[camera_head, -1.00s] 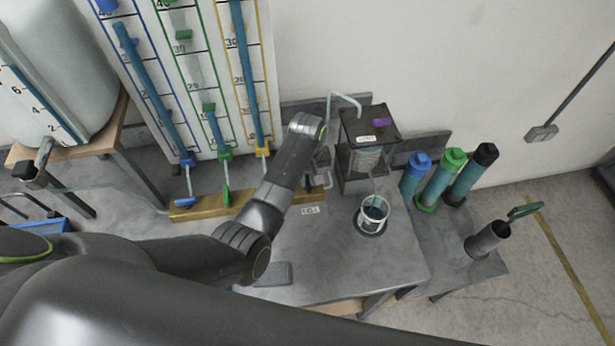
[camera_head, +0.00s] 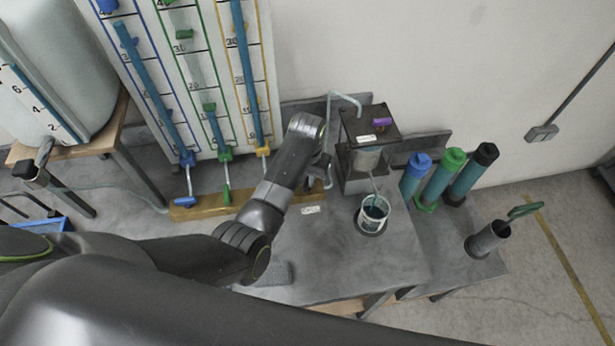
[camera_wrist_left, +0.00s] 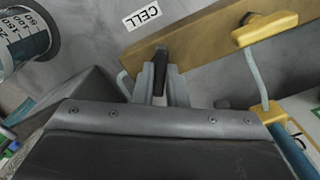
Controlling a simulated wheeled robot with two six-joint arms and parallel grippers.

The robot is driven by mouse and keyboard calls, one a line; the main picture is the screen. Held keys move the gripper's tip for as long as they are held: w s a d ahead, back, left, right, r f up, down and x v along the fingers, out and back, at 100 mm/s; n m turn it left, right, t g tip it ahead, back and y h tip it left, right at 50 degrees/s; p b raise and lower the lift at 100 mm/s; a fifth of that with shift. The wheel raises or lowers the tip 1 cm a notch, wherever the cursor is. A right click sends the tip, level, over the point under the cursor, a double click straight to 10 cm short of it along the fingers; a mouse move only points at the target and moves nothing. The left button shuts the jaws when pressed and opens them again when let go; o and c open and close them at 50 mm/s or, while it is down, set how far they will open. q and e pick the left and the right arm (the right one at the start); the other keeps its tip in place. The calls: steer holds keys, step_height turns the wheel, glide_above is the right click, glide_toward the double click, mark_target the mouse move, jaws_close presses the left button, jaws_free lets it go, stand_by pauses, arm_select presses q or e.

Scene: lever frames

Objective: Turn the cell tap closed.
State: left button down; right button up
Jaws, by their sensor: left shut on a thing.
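The cell tap's dark lever (camera_wrist_left: 161,62) stands between the two grey fingers of my left gripper (camera_wrist_left: 159,85) in the left wrist view, and the fingers are shut on it. The white CELL label (camera_wrist_left: 142,14) lies on the bench beside it; it also shows in the head view (camera_head: 311,210). In the head view my left gripper (camera_head: 326,176) is mostly hidden behind my wrist, beside the cell box (camera_head: 367,160). The tap is hard to make out there. A clear beaker (camera_head: 374,213) with liquid stands below the box. My right gripper is not in view.
Blue (camera_head: 189,200), green (camera_head: 226,194) and yellow (camera_head: 263,155) taps stand under the tube board at left. A wooden strip (camera_head: 205,212) runs by them. Capped cylinders (camera_head: 440,180) stand right of the box.

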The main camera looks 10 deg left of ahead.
arm_select(q)
steer(key=m, duration=1.1)
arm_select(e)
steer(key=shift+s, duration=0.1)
arm_select(q)
steer(key=shift+m, duration=0.4)
steer(key=c, duration=1.5)
jaws_free()
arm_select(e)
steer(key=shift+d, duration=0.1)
arm_select(q)
steer(key=shift+o, duration=0.2)
steer(key=shift+w, duration=0.1)
